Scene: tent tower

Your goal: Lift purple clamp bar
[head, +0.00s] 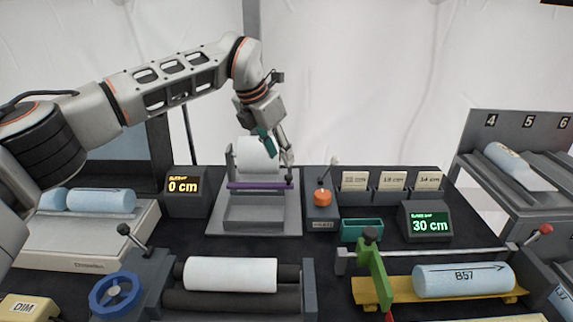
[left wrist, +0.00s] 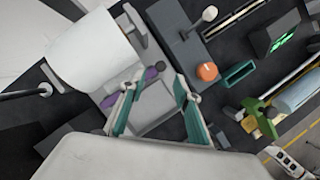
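The purple clamp bar (head: 255,185) lies across the front of a grey holder (head: 260,215) below a white paper roll (head: 257,155). In the left wrist view, parts of the purple bar (left wrist: 151,73) show near the left finger, and that finger hides some of it. My left gripper (head: 279,152) is above the bar's right end, pointing down. In the left wrist view, my left gripper (left wrist: 157,88) has its teal fingers spread apart with nothing held between them. I cannot tell whether a finger touches the bar. My right gripper is not seen.
An orange knob (head: 322,197) on a grey box and a teal tray (head: 362,230) stand right of the holder. A "0 cm" display (head: 184,187) stands to its left. In front are a white roll (head: 230,274) and a blue roll B57 (head: 463,280).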

